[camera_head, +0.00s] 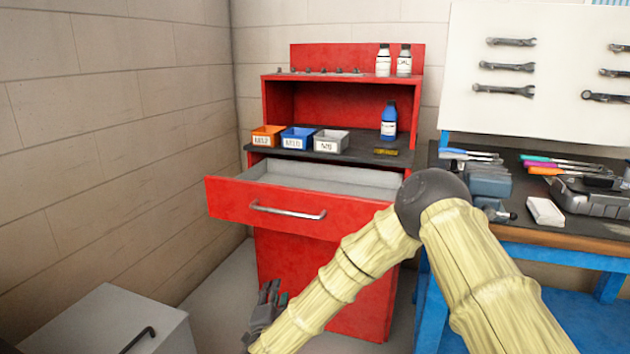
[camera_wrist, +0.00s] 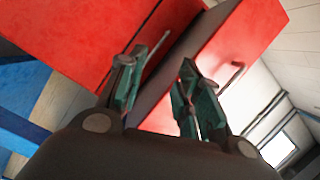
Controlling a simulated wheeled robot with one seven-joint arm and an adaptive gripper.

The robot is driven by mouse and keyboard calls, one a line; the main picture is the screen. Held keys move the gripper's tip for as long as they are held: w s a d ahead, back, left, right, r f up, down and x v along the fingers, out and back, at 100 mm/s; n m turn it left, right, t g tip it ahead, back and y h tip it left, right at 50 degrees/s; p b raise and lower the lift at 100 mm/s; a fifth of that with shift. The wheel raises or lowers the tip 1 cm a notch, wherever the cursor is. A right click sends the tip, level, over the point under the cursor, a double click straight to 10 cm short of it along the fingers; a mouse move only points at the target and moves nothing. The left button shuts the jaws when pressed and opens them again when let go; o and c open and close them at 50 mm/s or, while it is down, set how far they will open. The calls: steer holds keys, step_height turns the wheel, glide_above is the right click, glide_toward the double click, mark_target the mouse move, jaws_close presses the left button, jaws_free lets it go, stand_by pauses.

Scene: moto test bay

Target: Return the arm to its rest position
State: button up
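My arm, covered in a pale bamboo-like sleeve, crosses the lower right of the head view and bends at a dark elbow. My gripper (camera_head: 268,305) hangs low in front of the red cabinet (camera_head: 325,285), below its pulled-out drawer (camera_head: 262,207). In the wrist view my gripper (camera_wrist: 160,92) has its two greenish fingers apart, with nothing between them. Red cabinet fronts and metal handles show beyond the fingers. The drawer looks empty where its inside shows.
A grey cabinet (camera_head: 100,325) with a dark handle stands at the lower left. The blue workbench (camera_head: 530,235) with tools is at the right. Bins (camera_head: 298,138) and a blue bottle (camera_head: 389,121) stand on the red cabinet's shelf. Bare floor (camera_head: 225,290) shows between the cabinets.

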steer(key=s+d+f+n+g+y, duration=0.1)
steer(key=s+d+f+n+g, duration=0.15)
steer(key=f, duration=0.35)
steer(key=s+d+f+n+g+y, duration=0.1)
steer(key=s+d+f+n, duration=0.1)
steer(key=s+d+f, duration=0.35)
steer(key=s+d+f+n+g, duration=0.2)
steer(key=s+d+f+g, duration=0.1)
steer(key=s+d+f, duration=0.4)
steer(key=s+d+f+n+g, duration=0.3)
steer(key=s+d+f, duration=0.2)
steer(key=s, duration=0.5)
steer(key=s+d+f+n+g, duration=0.2)
steer(key=s+d+f+g, duration=0.2)
steer(key=s+d+f, duration=0.3)
steer(key=s+d+r+n+g+h, duration=0.15)
steer(key=s+d, duration=0.25)
steer(key=s, duration=0.5)
steer(key=s+d+f+g, duration=0.1)
steer(key=s+d+g, duration=0.2)
steer(key=s+d, duration=0.35)
step_height(320, 180, up, 17)
steer(key=s+a+p, duration=0.1)
steer(key=a+p, duration=0.1)
steer(key=p, duration=1.5)
steer(key=shift+r, duration=0.2)
steer(key=shift+s+a, duration=0.1)
